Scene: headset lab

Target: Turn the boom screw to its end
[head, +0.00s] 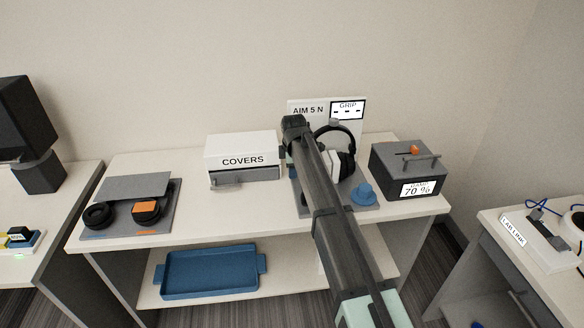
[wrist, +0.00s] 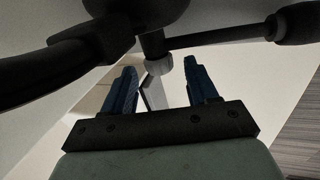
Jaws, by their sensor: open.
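The headset (head: 347,140) with its black band stands on a grey base at the right of the bench, partly behind my arm. In the wrist view, a dark boom (wrist: 225,40) runs to the right from a dark round body (wrist: 135,10). A small pale grey knob, seemingly the boom screw (wrist: 160,66), sits under the boom on a dark stem. My gripper (wrist: 161,72) is open, with one blue finger on each side of the knob in the picture. I see no finger touching it, and the depth between them is unclear. In the head view, my arm hides the gripper and the screw.
A white COVERS box (head: 241,148), a dark box reading 70 % (head: 405,168) and a blue round piece (head: 364,193) stand near the headset. A sign reads AIM 5 N (head: 308,110), beside a GRIP display (head: 347,108). A blue tray (head: 208,272) lies on the lower shelf.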

